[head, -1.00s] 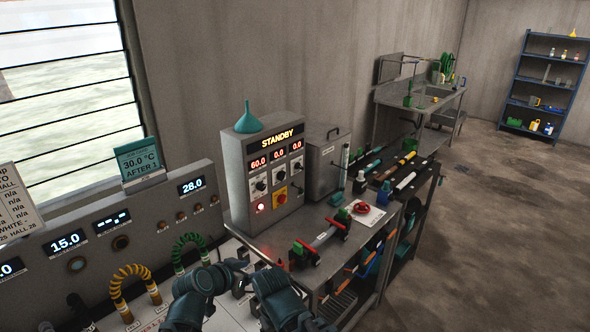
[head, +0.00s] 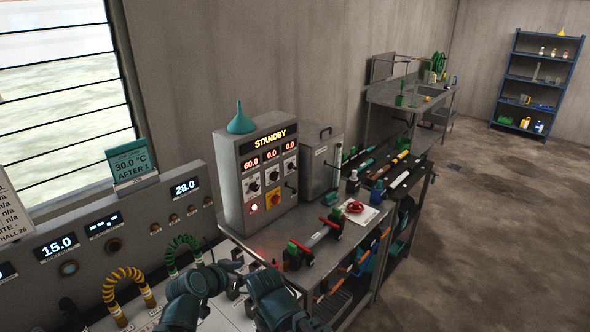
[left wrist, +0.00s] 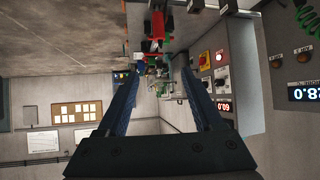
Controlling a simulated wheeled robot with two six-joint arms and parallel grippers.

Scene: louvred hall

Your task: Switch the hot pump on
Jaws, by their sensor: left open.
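The grey control box (head: 233,192) stands on the steel bench in the head view. Its display (head: 270,140) reads STANDBY, above red readouts of 60.0, 0.0 and 0.0. Below are black knobs (head: 273,178), a lit red lamp (head: 253,207) and a red button on a yellow plate (head: 273,197). I cannot read which control is the hot pump's. My left gripper (head: 236,267) is low in front of the box, apart from it. My right gripper is not seen.
A pipe piece with red and green ends (head: 315,240) lies on the bench in front. Yellow (head: 125,284) and green (head: 184,247) hoses loop at the left.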

